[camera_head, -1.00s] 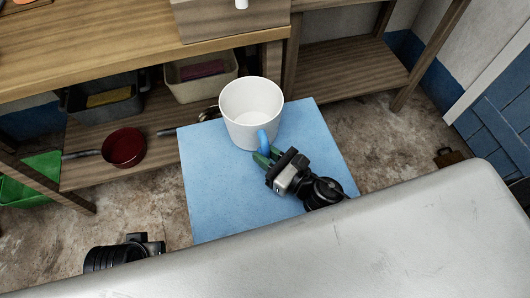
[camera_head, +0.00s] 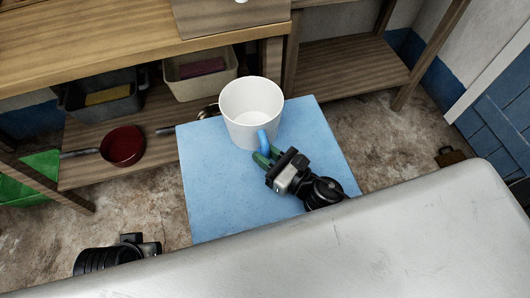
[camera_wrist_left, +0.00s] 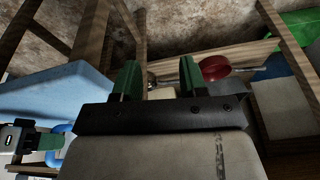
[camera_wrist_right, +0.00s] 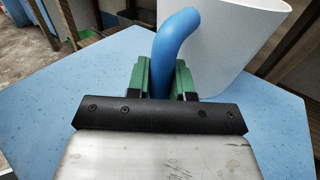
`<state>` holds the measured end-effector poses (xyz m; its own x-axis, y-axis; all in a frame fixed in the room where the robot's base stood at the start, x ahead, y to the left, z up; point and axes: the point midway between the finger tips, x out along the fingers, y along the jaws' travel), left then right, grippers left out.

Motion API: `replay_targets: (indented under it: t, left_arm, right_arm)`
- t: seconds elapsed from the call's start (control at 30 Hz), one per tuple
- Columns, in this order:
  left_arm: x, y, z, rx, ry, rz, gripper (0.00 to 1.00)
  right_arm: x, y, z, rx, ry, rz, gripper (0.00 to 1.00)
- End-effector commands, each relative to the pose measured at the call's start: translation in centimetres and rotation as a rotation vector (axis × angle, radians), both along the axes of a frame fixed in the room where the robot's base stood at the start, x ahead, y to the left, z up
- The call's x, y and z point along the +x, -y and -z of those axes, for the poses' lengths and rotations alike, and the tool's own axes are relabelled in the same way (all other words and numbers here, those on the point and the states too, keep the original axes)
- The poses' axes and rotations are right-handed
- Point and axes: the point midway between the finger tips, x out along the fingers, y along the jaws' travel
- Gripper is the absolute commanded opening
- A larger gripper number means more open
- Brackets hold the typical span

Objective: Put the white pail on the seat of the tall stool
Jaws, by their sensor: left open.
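The white pail (camera_head: 252,108) with a blue handle (camera_head: 263,140) is upright over the blue seat of the tall stool (camera_head: 210,190). It appears to stand on the seat, though its base is partly hidden. My right gripper (camera_head: 264,158) has its green fingers on both sides of the handle; in the right wrist view the handle (camera_wrist_right: 172,45) fills the gap between the fingers (camera_wrist_right: 164,80). My left gripper (camera_wrist_left: 158,80) is open and empty, away from the stool seat; in the head view only its dark wrist shows at lower left.
A wooden workbench (camera_head: 110,40) stands behind the stool. Its lower shelf holds a red pan (camera_head: 123,147), a dark bin (camera_head: 105,100) and a beige bin (camera_head: 200,77). A green crate (camera_head: 30,185) is at left. A grey metal surface (camera_head: 330,250) crosses the foreground.

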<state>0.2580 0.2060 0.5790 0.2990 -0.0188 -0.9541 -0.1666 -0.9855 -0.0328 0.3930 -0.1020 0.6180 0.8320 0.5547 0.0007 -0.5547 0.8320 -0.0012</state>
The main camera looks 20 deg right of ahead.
Motion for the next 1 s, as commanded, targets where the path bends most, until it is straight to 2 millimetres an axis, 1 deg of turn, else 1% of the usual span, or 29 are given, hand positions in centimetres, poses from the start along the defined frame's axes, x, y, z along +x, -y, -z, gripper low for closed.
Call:
replay_targets:
  t: [0.03, 0.17, 0.47, 0.57, 0.63, 0.67, 0.7, 1.0]
  left_arm:
    - [0.0, 0.0, 0.0, 0.0, -0.001, 0.0, 0.43]
    - [0.0, 0.0, 0.0, 0.0, -0.001, 0.0, 0.43]
    - [0.0, 0.0, -0.1, 0.0, 0.0, 0.0, 0.43]
    - [-0.2, 0.0, -0.8, 0.0, 0.005, 0.0, 0.43]
    - [-0.5, -0.1, -1.8, -0.001, 0.009, -0.001, 0.43]
    - [-0.5, -0.1, -1.9, 0.0, 0.01, -0.001, 0.43]
    - [-0.5, -0.1, -1.5, 0.0, 0.007, -0.001, 0.43]
    - [-0.5, -0.1, -0.3, 0.0, 0.007, -0.001, 0.43]
  right_arm:
    - [0.0, 0.0, -0.1, 0.001, 0.001, 0.0, 0.29]
    - [0.0, 0.0, -0.1, 0.0, 0.0, 0.0, 0.49]
    - [0.0, 0.0, 0.0, 0.0, -0.002, 0.0, 0.5]
    - [0.0, 0.0, 0.0, 0.0, -0.001, 0.0, 0.5]
    - [0.0, 0.0, 0.0, 0.0, -0.001, 0.0, 0.5]
    - [-0.3, 0.1, 0.1, 0.001, -0.003, 0.001, 0.5]
    - [-1.0, 0.6, 0.3, 0.002, -0.005, 0.001, 0.5]
    - [-6.1, 4.0, 0.3, 0.002, -0.005, 0.002, 0.5]
